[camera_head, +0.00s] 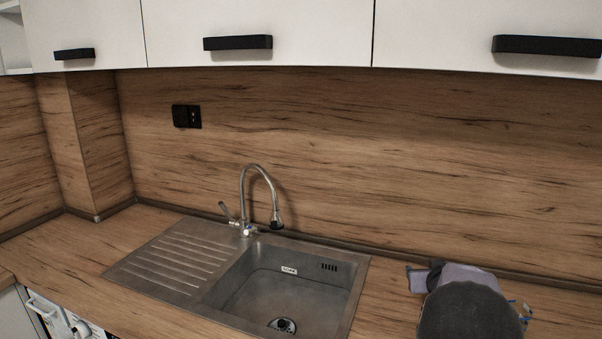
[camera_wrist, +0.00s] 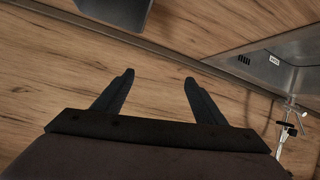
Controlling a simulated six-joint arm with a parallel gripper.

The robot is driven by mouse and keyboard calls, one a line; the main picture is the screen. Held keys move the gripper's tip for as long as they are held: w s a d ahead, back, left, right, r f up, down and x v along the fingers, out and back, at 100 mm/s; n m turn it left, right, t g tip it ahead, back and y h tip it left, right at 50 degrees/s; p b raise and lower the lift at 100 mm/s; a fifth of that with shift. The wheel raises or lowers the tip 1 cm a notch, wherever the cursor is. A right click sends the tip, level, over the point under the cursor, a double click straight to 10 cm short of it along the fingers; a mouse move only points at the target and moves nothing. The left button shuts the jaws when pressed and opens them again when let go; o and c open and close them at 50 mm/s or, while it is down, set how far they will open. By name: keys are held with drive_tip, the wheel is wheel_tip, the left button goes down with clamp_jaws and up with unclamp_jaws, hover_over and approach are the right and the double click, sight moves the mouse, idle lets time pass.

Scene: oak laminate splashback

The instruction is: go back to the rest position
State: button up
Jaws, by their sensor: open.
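My gripper (camera_wrist: 159,76) is in the wrist view, with its two dark fingers spread apart and nothing between them. Wood-patterned surface shows behind the fingers, and I see no contact with it. In the head view, a dark rounded shape with grey parts is at the lower right, right of the sink; it looks like part of my arm. The fingers cannot be made out there.
The steel sink (camera_head: 361,282) with its ribbed drainer and tall tap (camera_head: 243,200) is set in the wooden counter (camera_head: 62,258). White cabinets (camera_head: 260,20) hang above. A black socket (camera_head: 186,116) is on the splashback. The counter left of the drainer is clear.

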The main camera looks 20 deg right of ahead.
drive_tip(key=s+a+f+g+y, duration=0.1)
drive_tip(key=a+f, duration=0.1)
drive_tip(key=a, duration=0.7)
drive_tip(key=s+a+f+n+g+y+p, duration=0.1)
drive_tip(key=a+f+g+y, duration=0.1)
drive_tip(key=a, duration=0.7)
drive_tip(key=s+a+f+n+g+y, duration=0.1)
drive_tip(key=a+f, duration=0.2)
drive_tip(key=a, duration=0.6)
drive_tip(key=shift+a+f+g+p, duration=0.15)
drive_tip(key=shift+a+g+p, duration=0.2)
drive_tip(key=shift+g, duration=0.05)
drive_tip(key=s+a+g, duration=0.1)
drive_tip(key=s+a, duration=0.1)
drive_tip(key=a, duration=0.1)
drive_tip(key=s+a+f+n+y, duration=0.1)
drive_tip(key=s+a, duration=0.2)
drive_tip(key=a, duration=0.1)
drive_tip(key=s+a+f+n+g+y, duration=0.1)
drive_tip(key=s+a, duration=0.1)
drive_tip(key=a, duration=0.2)
drive_tip(key=shift+s+f+g+p, duration=0.25)
drive_tip(key=shift+s+g+p, duration=0.05)
drive_tip(key=shift+s+p, duration=0.05)
drive_tip(key=s+a+f+n+g+y, duration=0.1)
drive_tip(key=s+a+g, duration=0.1)
drive_tip(key=s+a, duration=0.4)
drive_tip(key=shift+s+a+n+y, duration=0.15)
drive_tip(key=shift+s+n+y, duration=0.15)
drive_tip(key=shift+s, duration=0.9)
